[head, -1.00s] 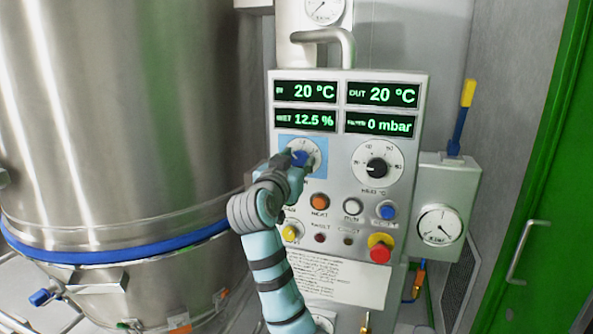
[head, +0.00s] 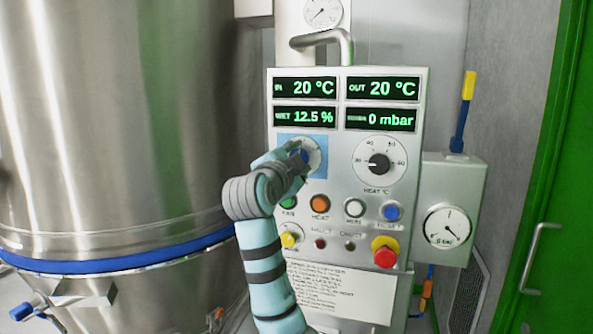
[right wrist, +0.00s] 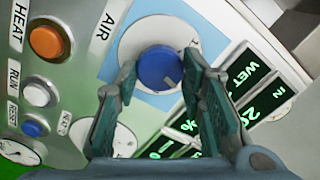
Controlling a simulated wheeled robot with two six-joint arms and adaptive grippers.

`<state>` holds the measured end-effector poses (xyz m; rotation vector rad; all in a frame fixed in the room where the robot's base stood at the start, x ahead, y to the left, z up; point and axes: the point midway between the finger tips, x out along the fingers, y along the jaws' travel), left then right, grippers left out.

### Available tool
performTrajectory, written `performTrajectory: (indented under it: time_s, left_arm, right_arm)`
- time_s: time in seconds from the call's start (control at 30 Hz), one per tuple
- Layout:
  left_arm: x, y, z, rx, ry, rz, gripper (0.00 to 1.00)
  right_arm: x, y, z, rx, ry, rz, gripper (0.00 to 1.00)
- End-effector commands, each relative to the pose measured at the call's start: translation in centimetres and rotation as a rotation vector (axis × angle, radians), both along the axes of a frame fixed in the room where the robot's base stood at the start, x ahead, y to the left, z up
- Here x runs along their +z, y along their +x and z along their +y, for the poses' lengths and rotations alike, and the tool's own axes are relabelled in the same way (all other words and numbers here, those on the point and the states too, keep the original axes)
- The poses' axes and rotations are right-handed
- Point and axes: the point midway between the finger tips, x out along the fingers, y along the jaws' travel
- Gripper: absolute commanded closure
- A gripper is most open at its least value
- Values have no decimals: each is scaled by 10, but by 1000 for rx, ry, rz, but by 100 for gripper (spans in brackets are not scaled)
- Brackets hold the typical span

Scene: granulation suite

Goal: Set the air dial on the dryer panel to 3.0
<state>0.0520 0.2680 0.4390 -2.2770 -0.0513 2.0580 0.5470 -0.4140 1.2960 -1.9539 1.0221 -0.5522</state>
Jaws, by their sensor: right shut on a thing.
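The air dial is a blue knob (right wrist: 158,67) on a white round scale plate (right wrist: 128,45) with a light-blue surround, beside the word AIR in the right wrist view. A mark on the knob points to the lower right there. Most scale figures are hidden or too small to read. My right gripper (right wrist: 160,64) has a finger on each side of the knob and is shut on it. In the head view this gripper (head: 298,163) covers much of the dial (head: 314,152) at the upper left of the dryer panel (head: 340,190). My left gripper is not in view.
The heat dial (head: 378,163) is right of the air dial. Lit displays (head: 381,88) sit above, with several buttons and a red emergency stop (head: 384,254) below. A steel vessel (head: 120,120) stands close on the left. A metal handle (head: 325,38) sticks out above the panel.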

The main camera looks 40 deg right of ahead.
Motion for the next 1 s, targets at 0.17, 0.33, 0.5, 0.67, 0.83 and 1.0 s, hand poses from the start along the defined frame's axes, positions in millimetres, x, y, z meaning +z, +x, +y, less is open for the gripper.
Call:
performTrajectory:
  time_s: [0.17,0.33,0.5,0.67,0.83,1.0]
  left_arm:
    - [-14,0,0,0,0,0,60]
    - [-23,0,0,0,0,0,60]
    - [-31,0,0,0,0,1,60]
    - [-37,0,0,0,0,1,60]
    - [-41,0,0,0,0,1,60]
    - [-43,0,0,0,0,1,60]
  right_arm:
    - [-4,0,0,0,93,-132,92]
    - [-4,0,0,0,185,-264,92]
    - [-3,0,0,1,275,-394,92]
    - [-3,0,0,1,352,-505,92]
    - [-3,0,0,1,417,-599,92]
    - [-2,0,0,1,461,-661,92]
